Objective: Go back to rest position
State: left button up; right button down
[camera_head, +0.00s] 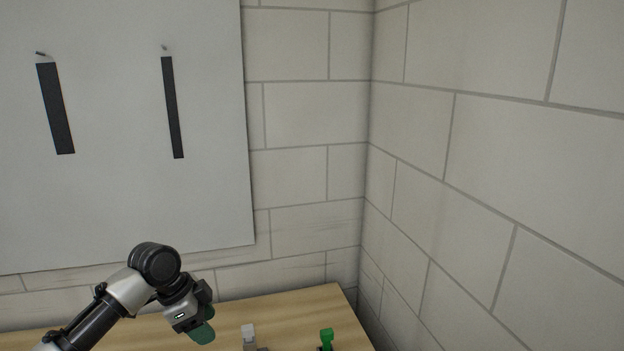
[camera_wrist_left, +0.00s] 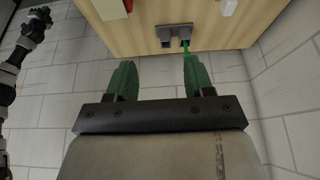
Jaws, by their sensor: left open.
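My left gripper (camera_head: 203,325) is at the lower left of the head view, in front of or over the wooden table, with part of a green finger showing. In the left wrist view its two green fingers (camera_wrist_left: 158,78) stand wide apart with nothing between them. The fingers show against the tiled floor and the near edge of the table.
The wooden table (camera_head: 285,305) carries a small white-topped item (camera_head: 248,332) and a green-topped item (camera_head: 326,336). A white panel (camera_head: 120,200) with two dark strips hangs on the block wall (camera_head: 310,110).

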pick_arm(q)
jog(key=s+d+f+n, duration=0.2)
jog(key=s+d+f, duration=0.2)
jog(key=s+f, duration=0.3)
jog(key=s+d+f+n, duration=0.1)
jog(key=s+d+f, duration=0.3)
jog(key=s+f, duration=0.35)
jog(key=s+a+n+t+y, duration=0.15)
jog(key=s+a+n, duration=0.3)
jog(key=s, duration=0.55)
jog(key=s+a+n+t+y, duration=0.1)
jog(key=s+a+n+y, duration=0.2)
jog(key=s+n, duration=0.45)
notch_tip(320, 180, down, 34)
jog(key=s+m+g+b, duration=0.2)
jog(key=s+b, duration=0.1)
jog(key=b, duration=0.4)
jog(key=s+a+f+b, duration=0.1)
jog(key=s+f+b, duration=0.1)
jog(key=s+f, duration=0.5)
jog(key=s+a+f+b, duration=0.2)
jog(key=s+f, duration=0.6)
jog(key=f, duration=0.5)
jog(key=shift+s+f+m+g+b, duration=0.2)
jog(key=shift+f+m+g+b, duration=0.1)
jog(key=shift+g+b, duration=0.1)
pick_arm(e)
notch_tip(320, 180, down, 12)
